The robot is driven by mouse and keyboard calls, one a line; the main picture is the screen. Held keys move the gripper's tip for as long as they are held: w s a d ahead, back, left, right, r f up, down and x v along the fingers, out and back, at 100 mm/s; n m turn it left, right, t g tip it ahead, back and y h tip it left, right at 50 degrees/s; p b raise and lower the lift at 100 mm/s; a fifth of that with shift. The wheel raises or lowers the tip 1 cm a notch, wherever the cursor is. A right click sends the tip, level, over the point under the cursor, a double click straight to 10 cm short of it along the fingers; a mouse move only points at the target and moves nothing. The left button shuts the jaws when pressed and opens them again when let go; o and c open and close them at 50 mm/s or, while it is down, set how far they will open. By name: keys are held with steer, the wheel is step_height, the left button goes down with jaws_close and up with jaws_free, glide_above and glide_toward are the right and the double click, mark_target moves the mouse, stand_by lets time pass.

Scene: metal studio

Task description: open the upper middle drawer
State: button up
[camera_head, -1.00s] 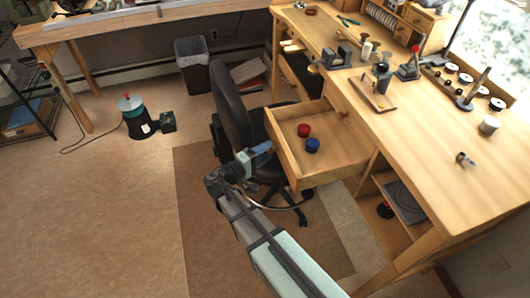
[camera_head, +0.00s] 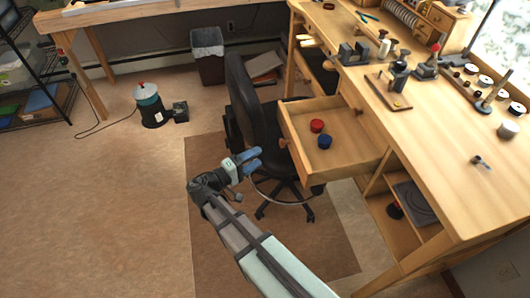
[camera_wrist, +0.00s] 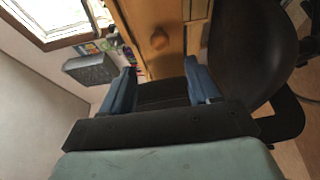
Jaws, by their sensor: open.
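A wooden drawer (camera_head: 345,165) of the workbench stands pulled far out in the head view. Its front panel (camera_head: 297,150) faces left and carries a round wooden knob (camera_head: 283,143). A red round item (camera_head: 317,125) and a blue round item (camera_head: 325,142) lie inside it. My gripper (camera_head: 258,160) is open and empty, left of the knob with a gap between them. In the wrist view, my gripper's blue fingers (camera_wrist: 160,72) are spread, with a wooden knob (camera_wrist: 158,40) on a wooden front beyond and between them.
A black office chair (camera_head: 243,105) stands close behind my gripper, left of the drawer. The bench top (camera_head: 440,130) holds tools and spools. An open shelf (camera_head: 405,225) lies below right. A waste bin (camera_head: 208,55) stands at the back. The floor at left is mostly clear.

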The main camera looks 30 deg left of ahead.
steer(key=shift+v, duration=2.1)
steer(key=s+d+f+n+g+y, duration=0.1)
steer(key=s+d+f+g, duration=0.25)
steer(key=f, duration=0.35)
steer(key=s+d+f+g+y, duration=0.1)
steer(key=s+d+f+g, duration=0.15)
steer(key=f+g, duration=0.35)
steer(key=s+d+f+n+g+y, duration=0.1)
steer(key=s+d+f+g, duration=0.2)
steer(key=f, duration=0.6)
steer(key=s+d+f+m+g+y, duration=0.1)
steer(key=s+d+f+m+g, duration=0.1)
steer(key=d, duration=1.2)
steer(key=s+d+f+m+g+y, duration=0.1)
steer(key=d+f+m+g, duration=0.4)
steer(key=d, duration=1)
steer(key=s+d+f+m+g+y, duration=0.1)
steer(key=s+d+f+m+g, duration=0.2)
steer(key=d, duration=1.2)
step_height(320, 180, down, 3)
steer(key=m+g, duration=0.1)
steer(key=m, duration=0.4)
steer(key=shift+s+m+y, duration=0.25)
steer(key=shift+m+y, duration=0.05)
steer(key=shift+y, duration=0.1)
